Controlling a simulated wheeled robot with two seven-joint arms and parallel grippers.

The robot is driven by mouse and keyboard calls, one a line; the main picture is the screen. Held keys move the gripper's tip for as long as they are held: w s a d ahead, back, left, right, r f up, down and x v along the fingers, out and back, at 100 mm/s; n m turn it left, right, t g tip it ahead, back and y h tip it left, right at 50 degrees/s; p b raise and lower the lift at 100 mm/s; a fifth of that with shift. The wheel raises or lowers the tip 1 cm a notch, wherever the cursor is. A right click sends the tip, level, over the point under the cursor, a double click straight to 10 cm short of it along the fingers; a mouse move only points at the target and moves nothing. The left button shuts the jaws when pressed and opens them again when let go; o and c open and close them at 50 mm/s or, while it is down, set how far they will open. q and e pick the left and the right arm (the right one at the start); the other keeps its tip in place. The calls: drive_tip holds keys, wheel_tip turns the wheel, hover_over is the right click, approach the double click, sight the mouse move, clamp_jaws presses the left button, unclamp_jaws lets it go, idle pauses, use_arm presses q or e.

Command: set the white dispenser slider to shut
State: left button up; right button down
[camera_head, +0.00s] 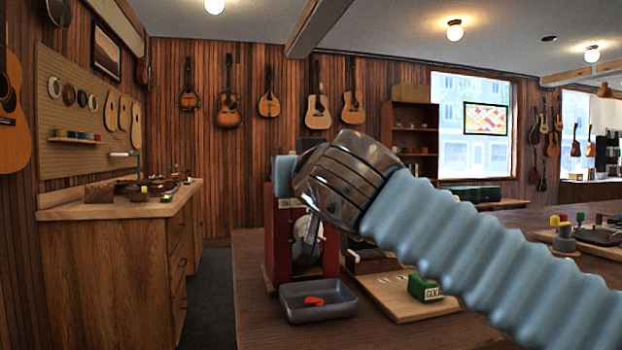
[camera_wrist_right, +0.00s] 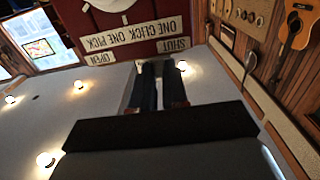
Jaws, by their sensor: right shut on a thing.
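The red dispenser (camera_head: 279,240) stands on the brown table behind my right arm, and its upper part is mostly hidden in the head view. In the right wrist view its dark red face (camera_wrist_right: 90,25) is upside down, with a SHUT label (camera_wrist_right: 174,45) and an OPEN label (camera_wrist_right: 99,59). My right gripper (camera_wrist_right: 160,66) is shut on the slider between these labels, its fingertips closer to SHUT. The fingers hide most of the slider, so its exact position cannot be told. My left gripper is not in view.
A grey tray (camera_head: 318,312) with red picks (camera_head: 314,301) sits at the dispenser's foot. A green block (camera_head: 424,287) lies on a wooden board (camera_head: 402,308) to its right. A wooden workbench (camera_head: 110,211) stands at the left. My right arm covers much of the table.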

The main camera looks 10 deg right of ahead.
drive_tip(key=shift+a, duration=0.2)
drive_tip(key=c, duration=1.1)
unclamp_jaws()
drive_tip(key=shift+c, duration=0.2)
drive_tip(key=shift+s, duration=0.1)
drive_tip(key=s+b, duration=0.2)
drive_tip(key=s, duration=1.1)
drive_tip(key=shift+s+d+b, duration=0.2)
drive_tip(key=shift+s+b, duration=0.1)
drive_tip(key=shift+b, duration=0.05)
